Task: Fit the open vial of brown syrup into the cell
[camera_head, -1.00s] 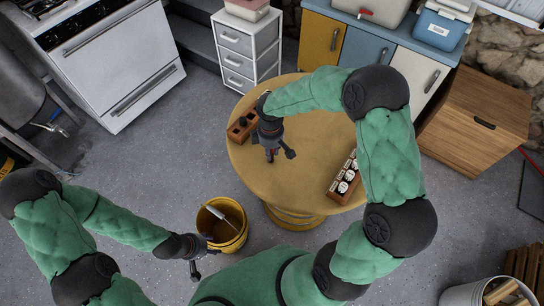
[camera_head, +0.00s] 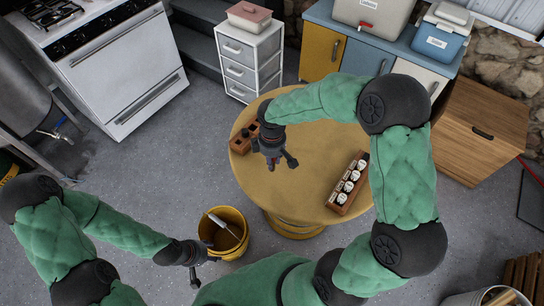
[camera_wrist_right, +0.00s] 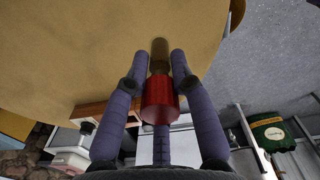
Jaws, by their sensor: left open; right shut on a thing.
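My right gripper (camera_head: 279,164) is over the left part of the round yellow table (camera_head: 310,180). In the right wrist view its fingers (camera_wrist_right: 160,65) are shut on a red-brown vial (camera_wrist_right: 160,105). The vial is mostly hidden by the gripper in the head view. A brown block with dark cells (camera_head: 240,146) lies at the table's left edge, just left of the gripper and partly behind it; the vial is apart from it. A brown rack (camera_head: 338,204) with several white-topped vials (camera_head: 348,186) stands on the table's right side. My left gripper (camera_head: 205,270) is open and empty, low at the front.
A yellow bucket (camera_head: 226,250) with a light-handled tool stands on the floor between my left gripper and the table. A white drawer unit (camera_head: 248,65), cabinets (camera_head: 362,52) and a wooden box (camera_head: 480,130) stand behind the table. The table's middle is clear.

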